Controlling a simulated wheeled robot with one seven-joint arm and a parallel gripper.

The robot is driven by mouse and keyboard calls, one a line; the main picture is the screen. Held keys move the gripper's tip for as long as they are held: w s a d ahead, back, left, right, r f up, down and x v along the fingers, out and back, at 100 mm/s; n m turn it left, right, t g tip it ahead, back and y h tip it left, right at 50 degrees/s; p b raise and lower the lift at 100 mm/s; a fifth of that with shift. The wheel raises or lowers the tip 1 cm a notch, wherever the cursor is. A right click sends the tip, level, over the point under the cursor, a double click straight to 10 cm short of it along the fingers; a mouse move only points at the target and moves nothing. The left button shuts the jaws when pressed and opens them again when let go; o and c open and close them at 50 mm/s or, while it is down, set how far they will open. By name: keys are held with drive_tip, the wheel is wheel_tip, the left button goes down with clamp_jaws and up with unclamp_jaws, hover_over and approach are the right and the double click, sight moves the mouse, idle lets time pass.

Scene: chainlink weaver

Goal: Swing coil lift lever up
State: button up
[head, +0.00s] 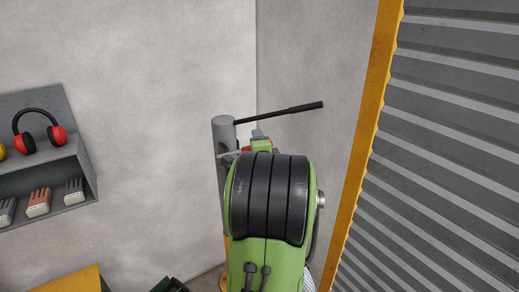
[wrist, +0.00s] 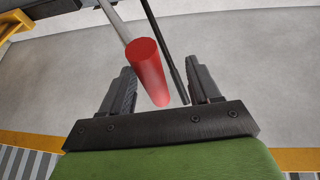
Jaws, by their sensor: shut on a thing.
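The coil lift lever is a thin grey rod with a red cylindrical grip (wrist: 149,68). In the wrist view the grip lies between the two dark fingers of my gripper (wrist: 165,82), its round end towards the camera. My gripper is shut on this red grip. In the head view only a little of the red grip (head: 246,149) shows beside my gripper (head: 257,138), at the grey post (head: 222,128). My green and black arm hides much of the lever and the lower post.
A black bar (head: 285,112) sticks out to the right from the post top; a dark rod (wrist: 172,62) passes close beside the grip. A grey corrugated wall with a yellow edge (head: 366,110) stands right. A shelf (head: 85,165) with earmuffs and gloves hangs left.

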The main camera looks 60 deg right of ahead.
drive_tip(key=shift+w+r, duration=0.3)
drive_tip(key=shift+s+a, duration=0.1)
drive_tip(key=shift+a, duration=0.05)
drive_tip(key=b+v, duration=0.4)
drive_tip(key=v, duration=1.1)
drive_tip(key=shift+s+a+f, duration=0.2)
drive_tip(key=shift+s+f, duration=0.05)
drive_tip(key=shift+s, duration=0.05)
